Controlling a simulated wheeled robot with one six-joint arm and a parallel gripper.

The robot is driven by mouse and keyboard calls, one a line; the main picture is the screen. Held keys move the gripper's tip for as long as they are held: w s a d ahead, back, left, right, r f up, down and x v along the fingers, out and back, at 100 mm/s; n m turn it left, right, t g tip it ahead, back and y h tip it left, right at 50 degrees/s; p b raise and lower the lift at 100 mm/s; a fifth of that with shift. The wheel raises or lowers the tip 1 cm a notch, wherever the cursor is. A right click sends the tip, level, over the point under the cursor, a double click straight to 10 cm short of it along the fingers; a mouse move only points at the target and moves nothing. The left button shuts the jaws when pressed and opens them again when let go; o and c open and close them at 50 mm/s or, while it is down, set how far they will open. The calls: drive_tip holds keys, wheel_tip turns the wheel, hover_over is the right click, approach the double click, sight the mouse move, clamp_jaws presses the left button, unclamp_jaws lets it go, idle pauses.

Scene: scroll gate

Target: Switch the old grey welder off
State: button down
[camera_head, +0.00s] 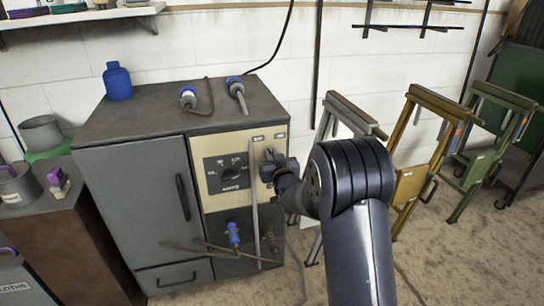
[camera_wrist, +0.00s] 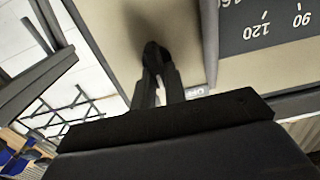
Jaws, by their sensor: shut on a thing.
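The old grey welder (camera_head: 130,125) is a grey cabinet with a beige front panel (camera_head: 211,145) carrying a black dial plate (camera_head: 226,172). My gripper (camera_head: 268,168) is at the panel's right part, beside the dial plate. In the wrist view my gripper (camera_wrist: 154,62) has its dark fingers together against the beige panel (camera_wrist: 115,40), shut on the switch, which the fingers mostly hide. A small label reading OFF (camera_wrist: 196,92), upside down, shows beside the fingers. The switch's position cannot be made out.
Blue and grey plugs (camera_head: 188,97) and a blue bottle (camera_head: 117,82) stand on the welder's top. A blue connector (camera_head: 233,234) and leads hang low on its front. Folding trestles (camera_head: 415,150) stand to the right. A brown cabinet (camera_head: 75,240) stands left.

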drive_tip(key=shift+f+b, duration=0.1)
drive_tip(key=shift+b, duration=0.35)
drive_tip(key=n+b, duration=0.2)
drive_tip(key=b, duration=0.1)
drive_tip(key=n+b, duration=0.6)
drive_tip(key=shift+a+f, duration=0.1)
drive_tip(key=shift+a, duration=0.25)
idle(0.3)
drive_tip(key=c, duration=1.5)
unclamp_jaws()
drive_tip(key=shift+o, duration=0.2)
drive_tip(key=shift+s, duration=0.15)
